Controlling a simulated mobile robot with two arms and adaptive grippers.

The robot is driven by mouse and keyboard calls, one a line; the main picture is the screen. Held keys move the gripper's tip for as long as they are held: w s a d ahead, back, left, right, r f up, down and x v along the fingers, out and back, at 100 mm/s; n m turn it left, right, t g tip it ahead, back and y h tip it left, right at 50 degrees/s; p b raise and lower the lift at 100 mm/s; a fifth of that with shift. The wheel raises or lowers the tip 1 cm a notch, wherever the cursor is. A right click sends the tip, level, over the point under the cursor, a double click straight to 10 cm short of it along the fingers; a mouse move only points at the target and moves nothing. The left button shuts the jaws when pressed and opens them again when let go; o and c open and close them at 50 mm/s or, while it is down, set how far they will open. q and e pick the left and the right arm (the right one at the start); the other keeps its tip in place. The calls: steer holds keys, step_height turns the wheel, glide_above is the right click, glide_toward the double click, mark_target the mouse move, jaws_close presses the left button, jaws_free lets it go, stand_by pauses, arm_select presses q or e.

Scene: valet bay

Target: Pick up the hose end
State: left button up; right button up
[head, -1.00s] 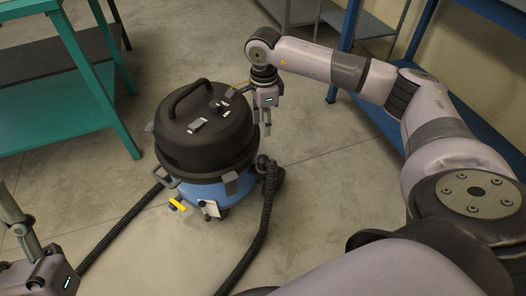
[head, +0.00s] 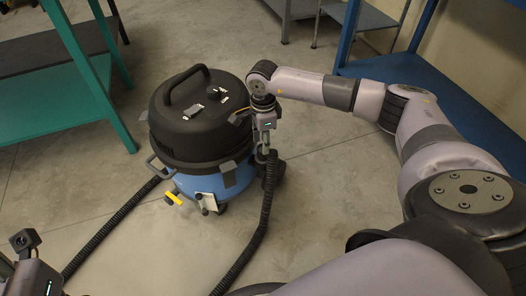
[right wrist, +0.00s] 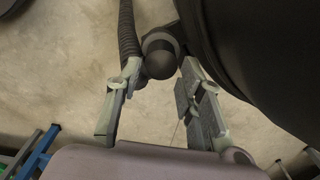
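The black ribbed hose (head: 265,205) runs up the right side of the vacuum cleaner (head: 205,130), which has a black top and a blue tank. My right gripper (head: 266,153) points down at the top of this hose, close beside the vacuum. In the right wrist view the round dark hose end (right wrist: 160,58) shows between the tips of my right gripper (right wrist: 160,76). The fingers are apart, one on each side of it, with gaps visible. My left gripper (head: 28,272) is at the lower left edge, cut off, its finger opening unclear.
A teal bench (head: 85,85) stands at the left and a blue shelf (head: 440,95) at the right. Another ribbed hose section (head: 110,228) lies left of the vacuum. A yellow-handled part (head: 173,199) sits low on the vacuum's front.

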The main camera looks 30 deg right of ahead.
mark_target(263, 156)
step_height(263, 156, down, 4)
steer(key=shift+w+r+b, duration=0.1)
steer(key=shift+b, duration=0.6)
steer(key=shift+c, duration=0.5)
steer(key=c, duration=0.6)
